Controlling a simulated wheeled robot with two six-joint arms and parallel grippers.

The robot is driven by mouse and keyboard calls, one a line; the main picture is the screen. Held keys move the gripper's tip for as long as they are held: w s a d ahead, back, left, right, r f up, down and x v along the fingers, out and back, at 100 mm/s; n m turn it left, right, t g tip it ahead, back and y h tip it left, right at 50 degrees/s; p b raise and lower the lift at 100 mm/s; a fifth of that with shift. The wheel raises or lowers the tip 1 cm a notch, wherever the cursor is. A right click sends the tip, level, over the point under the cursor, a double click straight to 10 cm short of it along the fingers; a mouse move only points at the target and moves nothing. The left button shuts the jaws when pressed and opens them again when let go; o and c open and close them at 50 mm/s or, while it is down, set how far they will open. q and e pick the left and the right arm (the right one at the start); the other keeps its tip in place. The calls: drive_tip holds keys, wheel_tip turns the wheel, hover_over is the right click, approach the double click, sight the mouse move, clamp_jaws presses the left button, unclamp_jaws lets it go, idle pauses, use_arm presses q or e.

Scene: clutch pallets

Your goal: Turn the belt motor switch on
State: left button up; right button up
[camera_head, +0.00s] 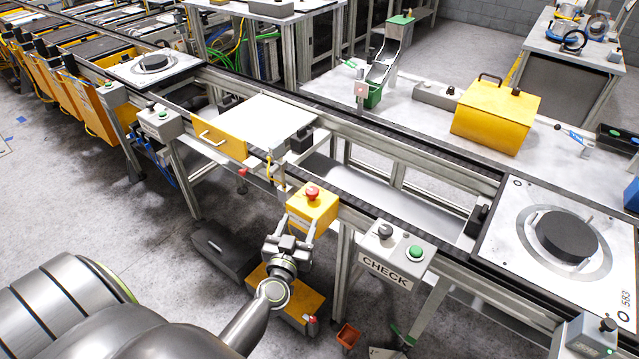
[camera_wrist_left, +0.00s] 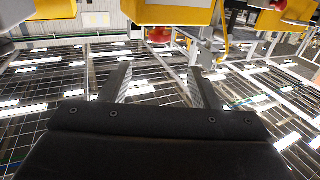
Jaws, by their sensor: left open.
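No part in view is readably labelled as the belt motor switch. A grey box marked CHECK (camera_head: 384,268) on the conveyor's near side carries a black knob (camera_head: 385,231) and a green button (camera_head: 416,252). To its left, a yellow box (camera_head: 319,211) carries a red mushroom button (camera_head: 312,193). My left gripper (camera_head: 300,228) is open and empty just in front of the yellow box; whether it touches it I cannot tell. Its two spread fingers show in the left wrist view (camera_wrist_left: 160,85), with nothing between them. My right gripper is not in view.
The conveyor (camera_head: 370,165) runs across the view. It bears a pallet with a black disc (camera_head: 566,235) at right and another pallet (camera_head: 190,65) at back left. Another control box (camera_head: 590,338) stands at bottom right.

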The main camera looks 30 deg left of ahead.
sight(314, 188)
use_arm(q)
drive_tip(key=b+x, duration=0.1)
drive_tip(key=x, duration=1.4)
drive_tip(key=shift+f+b, duration=0.2)
drive_tip(key=shift+b, duration=0.2)
drive_tip(key=shift+c, duration=0.3)
drive_tip(key=c, duration=0.9)
